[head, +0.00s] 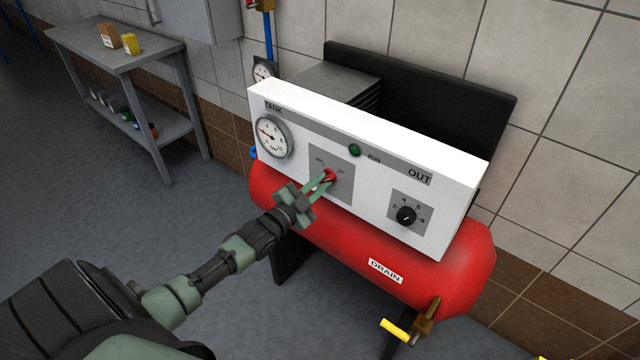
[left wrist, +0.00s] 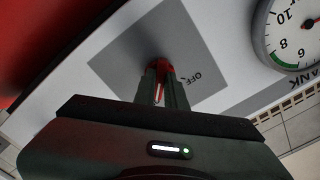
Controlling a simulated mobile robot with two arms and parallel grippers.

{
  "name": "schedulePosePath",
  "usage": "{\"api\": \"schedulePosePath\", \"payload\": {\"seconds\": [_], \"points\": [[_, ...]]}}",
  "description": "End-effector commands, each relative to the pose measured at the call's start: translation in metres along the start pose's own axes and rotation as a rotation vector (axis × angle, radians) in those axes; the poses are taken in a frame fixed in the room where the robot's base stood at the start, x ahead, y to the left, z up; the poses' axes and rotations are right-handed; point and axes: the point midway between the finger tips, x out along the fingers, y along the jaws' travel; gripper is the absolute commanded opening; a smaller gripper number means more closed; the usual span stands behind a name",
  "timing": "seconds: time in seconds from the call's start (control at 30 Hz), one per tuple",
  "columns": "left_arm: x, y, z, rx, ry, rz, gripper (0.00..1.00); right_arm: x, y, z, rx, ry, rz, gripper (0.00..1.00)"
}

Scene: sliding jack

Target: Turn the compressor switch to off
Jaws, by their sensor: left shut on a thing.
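The compressor is a red tank (head: 350,244) with a white front panel (head: 270,160) above it. The red compressor switch (head: 330,174) sits on a grey plate (head: 345,187) in the panel's middle. My left gripper (head: 324,180) reaches it from the lower left and is shut on the switch. In the left wrist view the fingers (left wrist: 161,88) close around the red switch (left wrist: 158,66), with the OFF label (left wrist: 194,77) to the right. The fingers hide much of the switch, so its exact setting is unclear. My right gripper is not in view.
A tank gauge (head: 272,137) is left of the switch, a green RUN lamp (head: 355,150) above right, and a black OUT knob (head: 406,215) right. A yellow drain handle (head: 399,331) sticks out low. A grey metal table (head: 125,57) stands at the back left.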

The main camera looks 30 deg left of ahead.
Motion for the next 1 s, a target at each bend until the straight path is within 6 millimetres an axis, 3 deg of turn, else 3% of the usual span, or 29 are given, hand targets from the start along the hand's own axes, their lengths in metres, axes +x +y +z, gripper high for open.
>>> {"api": "schedulePosePath", "payload": {"seconds": [0.37,1.0], "points": [[0.000,0.000,0.000,-0.150,-0.001,0.001,0.00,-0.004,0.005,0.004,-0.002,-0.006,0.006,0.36],[0.000,0.001,0.000,-0.742,-0.001,0.000,0.00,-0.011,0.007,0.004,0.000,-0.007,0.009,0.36]]}}
